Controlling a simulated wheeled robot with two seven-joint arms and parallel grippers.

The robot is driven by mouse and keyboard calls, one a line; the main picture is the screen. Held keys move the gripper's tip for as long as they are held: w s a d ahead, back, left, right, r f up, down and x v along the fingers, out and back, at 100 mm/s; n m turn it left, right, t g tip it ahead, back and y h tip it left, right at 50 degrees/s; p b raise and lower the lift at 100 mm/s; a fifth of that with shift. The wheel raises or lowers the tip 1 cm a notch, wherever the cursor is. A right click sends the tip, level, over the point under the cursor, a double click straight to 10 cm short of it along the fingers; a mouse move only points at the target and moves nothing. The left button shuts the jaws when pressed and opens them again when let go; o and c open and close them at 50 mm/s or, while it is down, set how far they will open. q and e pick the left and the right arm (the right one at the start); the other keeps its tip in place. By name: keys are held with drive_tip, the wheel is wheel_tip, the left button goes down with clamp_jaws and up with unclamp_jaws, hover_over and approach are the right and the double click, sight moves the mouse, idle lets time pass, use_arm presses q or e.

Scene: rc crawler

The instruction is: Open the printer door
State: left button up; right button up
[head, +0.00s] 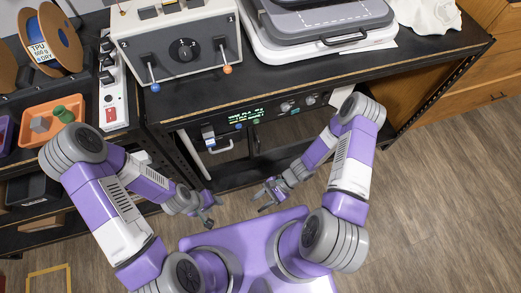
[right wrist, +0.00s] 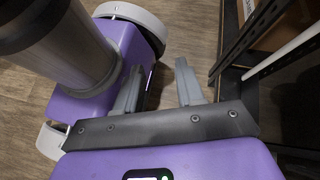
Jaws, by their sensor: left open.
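The printer stands under the black workbench in the head view, with a dark front panel (head: 258,113) that has a lit green display and knobs. Below the panel is its dark door (head: 235,165), with a pale handle (head: 220,149) at the upper left. The door looks closed, but its lower part is in shadow. My left gripper (head: 210,209) is open and empty, below the handle in the picture and apart from it. My right gripper (head: 266,195) is below and right of the handle, also apart. The right wrist view shows its two fingers (right wrist: 160,88) spread, with nothing between them.
The workbench (head: 290,82) overhangs the printer and carries a grey control box (head: 180,50) and a white-and-grey machine (head: 320,25). A shelf with a spool (head: 50,40) and an orange tray (head: 42,125) is at left. The wooden floor (head: 430,190) is clear at right.

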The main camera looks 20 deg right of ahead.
drive_tip(key=w+d+f+m+t+b, duration=0.2)
drive_tip(key=w+d+m+t, duration=0.4)
drive_tip(key=w+m+t, duration=0.25)
drive_tip(key=w+d+f+m+t+b, duration=0.1)
drive_tip(key=w+d+f+m+t, duration=0.1)
drive_tip(key=w+d+m+t, duration=0.45)
drive_tip(key=w+a+t+b, duration=0.2)
drive_tip(key=w+a, duration=0.3)
drive_tip(key=w, duration=0.3)
drive_tip(key=shift+w+a+m, duration=0.15)
drive_tip(key=shift+w+m, duration=0.05)
drive_tip(key=shift+m, duration=0.1)
drive_tip(key=shift+f, duration=0.1)
clamp_jaws()
